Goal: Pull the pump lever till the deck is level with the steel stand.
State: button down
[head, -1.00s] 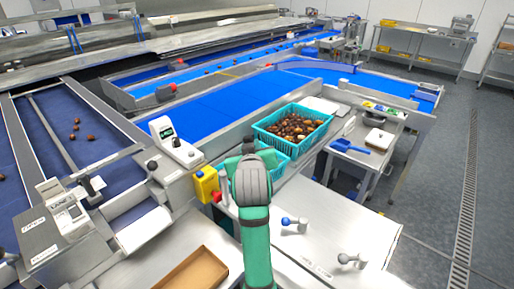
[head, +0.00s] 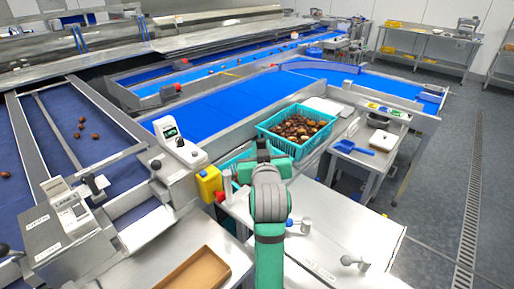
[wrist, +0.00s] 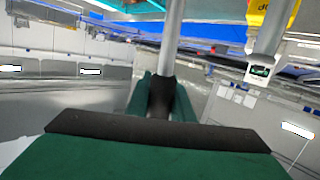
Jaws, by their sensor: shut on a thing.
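My gripper (wrist: 163,98) is shut on the dark grip of an upright grey bar, which I take to be the pump lever (wrist: 173,45). In the head view my gripper (head: 262,152) is beside the teal crates, and my own arm hides most of the lever. A steel-topped surface (head: 345,215) with a blue-knobbed and a grey-knobbed fitting lies right of my arm. A steel stand (head: 372,160) with a blue scoop is behind it. I cannot tell which surface is the deck or whether the two are level.
A brown tray (head: 192,272) lies in front. Blue conveyors (head: 225,105) run behind. Open floor (head: 455,150) is at the right.

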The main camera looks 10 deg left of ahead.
jog(key=shift+s+a+f, duration=0.1)
jog(key=shift+a, duration=0.05)
jog(key=shift+s+d+r+m+t+y, duration=0.2)
jog(key=shift+s+d+m+t, duration=0.15)
jog(key=shift+s+d, duration=0.3)
jog(key=shift+s+d+r+m+t+y, duration=0.1)
jog(key=shift+s+d+m+t+y, duration=0.25)
jog(key=shift+d, duration=0.5)
jog(key=c, duration=1.5)
grip_release()
jog(key=shift+c, duration=0.2)
jog(key=shift+o, duration=0.4)
jog(key=shift+h, duration=0.25)
jog(key=shift+s+d+r, duration=0.1)
jog(key=s+d, duration=0.1)
jog(key=s, duration=0.9)
jog(key=shift+s+d+r, duration=0.2)
jog(key=shift+s+d, duration=0.05)
jog(key=shift+d, duration=0.05)
